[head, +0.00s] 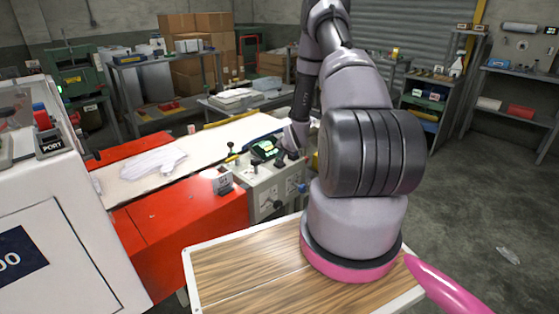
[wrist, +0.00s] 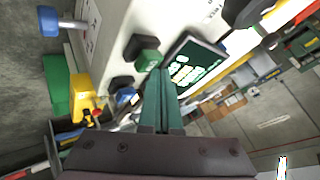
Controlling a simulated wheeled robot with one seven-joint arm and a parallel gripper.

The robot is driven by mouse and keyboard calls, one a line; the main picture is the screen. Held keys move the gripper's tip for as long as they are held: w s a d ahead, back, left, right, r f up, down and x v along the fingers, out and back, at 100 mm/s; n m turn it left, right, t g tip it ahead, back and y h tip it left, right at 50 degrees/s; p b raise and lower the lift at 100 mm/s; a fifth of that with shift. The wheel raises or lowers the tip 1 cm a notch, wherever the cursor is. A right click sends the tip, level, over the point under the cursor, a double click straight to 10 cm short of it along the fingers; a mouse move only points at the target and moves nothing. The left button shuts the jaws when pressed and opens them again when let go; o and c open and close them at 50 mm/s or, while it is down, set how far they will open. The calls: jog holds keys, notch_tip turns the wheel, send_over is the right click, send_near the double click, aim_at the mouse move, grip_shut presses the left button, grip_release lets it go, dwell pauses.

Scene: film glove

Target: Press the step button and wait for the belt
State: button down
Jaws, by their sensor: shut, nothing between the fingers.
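The control box (head: 262,190) stands at the end of the red machine, with a small green-lit display (head: 265,150) on top. In the wrist view the display (wrist: 194,66) shows green and yellowish text. A dark green button (wrist: 148,56) sits beside it, just beyond my fingertips. I cannot read a label that marks it as the step button, nor tell whether my fingers touch it. My gripper (wrist: 163,74) is shut and empty, pointing at the panel. The pale belt (head: 205,150) carries a flat white glove-shaped piece (head: 152,163).
A blue knob (wrist: 60,20) and a yellow part (wrist: 83,95) are near the panel. A small black lever stands on the box beside the display. A white cabinet (head: 50,220) is at left. Shelves and boxes (head: 195,70) line the back. Open floor (head: 480,220) lies at right.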

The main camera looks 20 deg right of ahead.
jog(key=shift+f, duration=0.4)
dwell(0.5)
jog(key=shift+r, duration=3.45)
